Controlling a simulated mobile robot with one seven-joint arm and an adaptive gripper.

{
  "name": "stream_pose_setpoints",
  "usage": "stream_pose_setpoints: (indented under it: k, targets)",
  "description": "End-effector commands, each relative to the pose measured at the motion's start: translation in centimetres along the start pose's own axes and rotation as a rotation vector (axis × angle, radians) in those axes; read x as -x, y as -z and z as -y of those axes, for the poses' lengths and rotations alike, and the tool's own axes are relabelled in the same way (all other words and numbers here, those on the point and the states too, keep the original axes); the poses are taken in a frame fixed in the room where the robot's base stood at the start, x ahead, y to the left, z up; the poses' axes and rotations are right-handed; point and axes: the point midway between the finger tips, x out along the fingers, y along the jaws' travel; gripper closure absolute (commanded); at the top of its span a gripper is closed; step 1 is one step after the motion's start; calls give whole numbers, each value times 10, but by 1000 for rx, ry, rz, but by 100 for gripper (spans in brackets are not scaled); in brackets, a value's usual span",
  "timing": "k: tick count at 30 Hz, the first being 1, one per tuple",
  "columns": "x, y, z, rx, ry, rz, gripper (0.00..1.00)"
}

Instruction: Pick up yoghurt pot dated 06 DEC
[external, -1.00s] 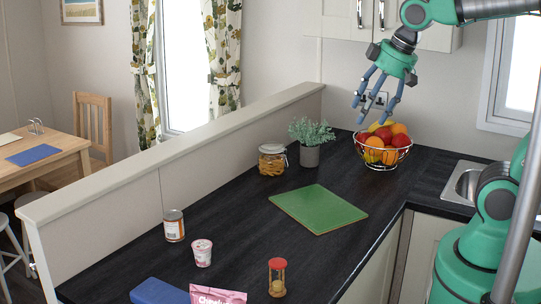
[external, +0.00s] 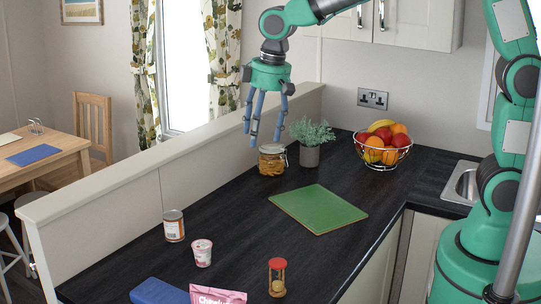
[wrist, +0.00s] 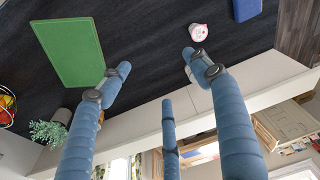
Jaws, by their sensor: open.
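The yoghurt pot (external: 202,253) is small and white with pink print, and stands upright on the dark worktop in the external view. It also shows in the wrist view (wrist: 198,33), near the top and just beyond a fingertip. Its date is too small to read. My gripper (external: 264,136) has three blue fingers, spread and empty. It hangs in the air with the fingers pointing down, and in the picture it is above and right of the pot, over the jar. In the wrist view the fingers (wrist: 157,66) are apart with nothing between them.
Farther back are a green board (external: 319,209), a glass jar (external: 272,160), a plant (external: 311,145) and a fruit bowl (external: 383,160). A raised ledge (external: 170,155) borders the worktop.

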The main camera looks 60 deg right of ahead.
Motion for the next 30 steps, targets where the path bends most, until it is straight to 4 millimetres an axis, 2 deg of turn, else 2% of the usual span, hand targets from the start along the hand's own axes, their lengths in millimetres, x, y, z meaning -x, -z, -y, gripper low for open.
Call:
stream_pose_setpoints:
  k: [3, 9, 18, 24, 30]
  targets:
    - [-27, 25, 17, 27, 5, 32, 37]
    - [-76, 60, 46, 70, 10, 80, 37]
    - [-153, 97, 91, 130, 15, 145, 37]
    - [-182, 106, 107, 151, 16, 167, 37]
    - [-188, 108, 111, 155, 16, 171, 37]
